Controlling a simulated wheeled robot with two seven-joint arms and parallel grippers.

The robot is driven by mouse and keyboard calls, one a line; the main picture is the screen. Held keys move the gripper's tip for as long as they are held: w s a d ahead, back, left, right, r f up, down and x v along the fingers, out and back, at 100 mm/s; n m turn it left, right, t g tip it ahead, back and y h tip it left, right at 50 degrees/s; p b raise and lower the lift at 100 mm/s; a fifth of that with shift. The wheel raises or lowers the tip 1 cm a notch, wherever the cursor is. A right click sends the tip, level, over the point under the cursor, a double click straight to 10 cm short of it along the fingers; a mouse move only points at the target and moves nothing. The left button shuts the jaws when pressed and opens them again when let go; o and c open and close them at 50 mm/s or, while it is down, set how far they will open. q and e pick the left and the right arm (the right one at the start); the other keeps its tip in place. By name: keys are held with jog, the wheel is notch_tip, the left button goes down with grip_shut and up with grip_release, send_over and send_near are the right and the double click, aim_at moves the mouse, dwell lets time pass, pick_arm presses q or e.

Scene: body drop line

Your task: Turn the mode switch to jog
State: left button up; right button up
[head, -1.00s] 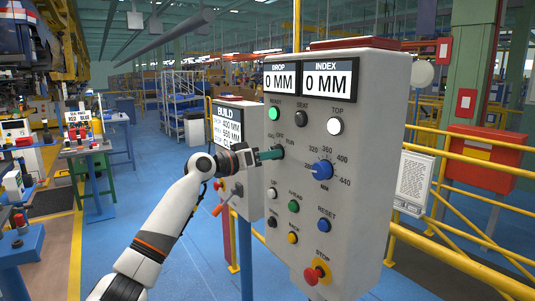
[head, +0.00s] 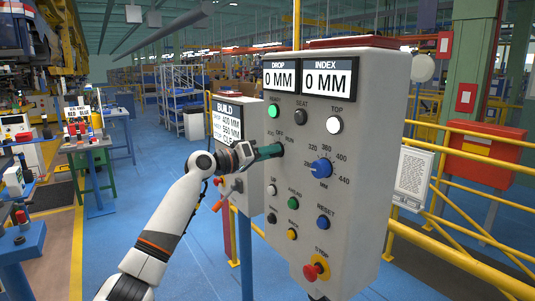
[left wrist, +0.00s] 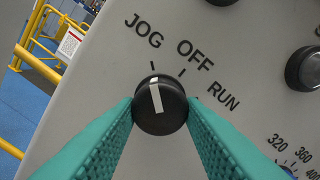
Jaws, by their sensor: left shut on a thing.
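The mode switch (left wrist: 160,104) is a round black knob with a white pointer, on the grey control panel (head: 340,230). In the left wrist view the labels JOG, OFF and RUN arc around its top. The white pointer is turned up and slightly left, in line with the tick under JOG. My left gripper (head: 279,149) is shut on the knob, with a teal finger on each side of it in the left wrist view. In the head view the fingers hide most of the knob. My right gripper is not in view.
A blue dial (head: 321,168) is right of the switch. A red stop button (head: 314,271) is at the bottom of the panel. A smaller BUILD box (head: 227,122) stands behind my left wrist. Yellow railings (head: 450,225) run to the right.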

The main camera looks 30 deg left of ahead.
pick_arm(q)
jog(key=o, duration=1)
jog(key=shift+s+a, duration=0.1)
jog(key=b+v, duration=0.6)
jog(key=v, duration=0.5)
jog(key=shift+s+a+f, duration=0.1)
jog(key=shift+s+a, duration=0.05)
jog(key=shift+s, duration=0.2)
